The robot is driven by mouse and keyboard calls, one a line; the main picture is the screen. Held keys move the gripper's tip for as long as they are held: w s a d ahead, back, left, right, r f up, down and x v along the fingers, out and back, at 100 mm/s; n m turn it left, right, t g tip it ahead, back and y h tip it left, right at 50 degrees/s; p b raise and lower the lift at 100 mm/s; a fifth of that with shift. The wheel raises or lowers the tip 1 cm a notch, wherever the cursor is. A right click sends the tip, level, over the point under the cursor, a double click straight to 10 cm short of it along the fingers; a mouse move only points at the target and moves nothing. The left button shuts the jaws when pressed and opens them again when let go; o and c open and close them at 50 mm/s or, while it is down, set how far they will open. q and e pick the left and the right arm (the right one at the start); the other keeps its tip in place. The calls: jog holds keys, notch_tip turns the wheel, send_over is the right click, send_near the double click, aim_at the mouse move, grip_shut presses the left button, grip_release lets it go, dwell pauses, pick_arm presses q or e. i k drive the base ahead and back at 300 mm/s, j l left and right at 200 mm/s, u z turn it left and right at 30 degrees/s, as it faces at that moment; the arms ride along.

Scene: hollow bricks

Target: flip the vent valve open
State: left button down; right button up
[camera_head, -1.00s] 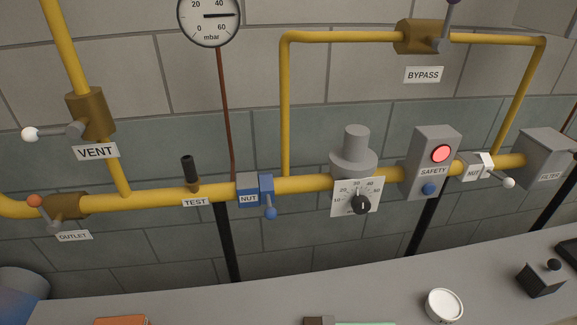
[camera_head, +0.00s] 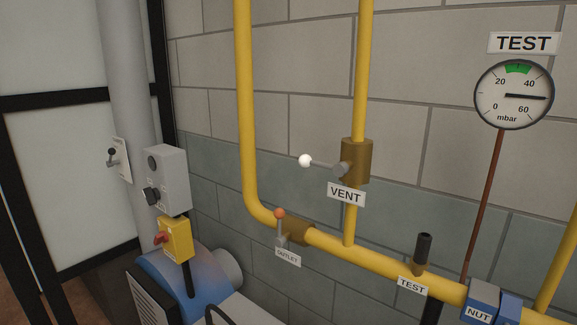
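The vent valve (camera_head: 357,160) is a brass body on a vertical yellow pipe, right of centre in the head view. Its grey lever ends in a white ball knob (camera_head: 305,161) and points left, roughly level, across the line of the pipe. A white VENT label (camera_head: 346,195) hangs just below the valve. Neither of my grippers is in the picture.
The outlet valve (camera_head: 297,232) with an orange knob sits below on the yellow pipe. A test gauge (camera_head: 514,95) hangs at the right. A grey control box (camera_head: 166,180), a yellow switch box (camera_head: 176,239) and a blue motor (camera_head: 185,278) stand at the left.

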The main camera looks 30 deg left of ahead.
aim_at(322, 165)
jog(key=j+u, duration=0.1)
jog(key=u, duration=0.7)
jog(key=j, duration=0.25)
jog(key=k+j, duration=0.1)
jog(key=j, duration=0.15)
